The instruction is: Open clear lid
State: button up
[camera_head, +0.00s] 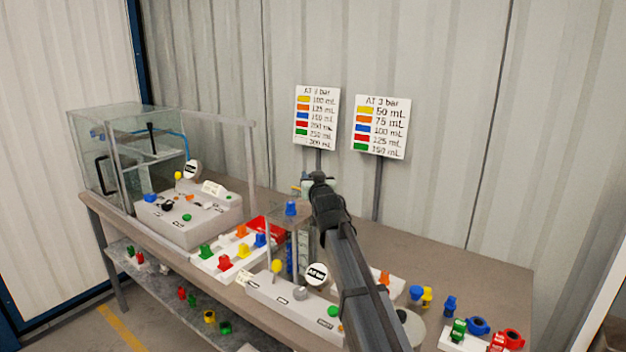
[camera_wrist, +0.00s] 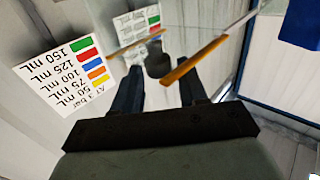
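A clear box (camera_head: 135,150) with a black handle on its front stands at the left end of the bench. A smaller clear piece with a blue knob (camera_head: 291,208) on top stands at mid-bench, just left of my gripper (camera_head: 318,180). I cannot tell which of these carries the lid. In the wrist view my gripper (camera_wrist: 160,85) has its two dark fingers apart. A dark round part (camera_wrist: 158,65) shows between or beyond them; contact cannot be told. A clear sheet with an orange edge strip (camera_wrist: 195,60) passes close to the right finger.
Two sign boards (camera_head: 317,118) (camera_head: 381,127) stand on posts behind my gripper. Grey panels (camera_head: 190,215) (camera_head: 295,300) with knobs and gauges sit on the bench. Coloured valve parts (camera_head: 490,335) lie at the right. The rear right bench top is clear.

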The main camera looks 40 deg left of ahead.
jog(key=shift+o, duration=1.2)
jog(key=v, duration=1.4)
jog(key=shift+w, duration=0.1)
